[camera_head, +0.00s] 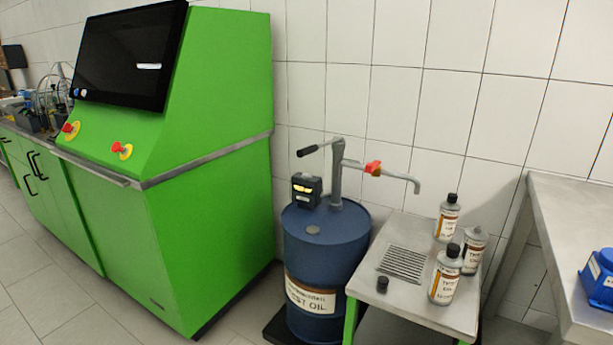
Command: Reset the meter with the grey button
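The meter (306,190) is a small dark box with a lit yellowish display. It stands on top of the blue oil drum (327,240), at the left of the hand pump (337,175). The grey button is too small to make out on the meter. A round grey cap (313,230) lies on the drum lid in front of the meter. Neither of my grippers is in view.
A green test bench (210,200) with a dark screen (130,55) stands left of the drum. A metal side table (425,305) at the right holds several oil bottles (445,275) and a black cap (382,284). A steel bench (560,225) bears a blue box (598,280). Floor is clear at front left.

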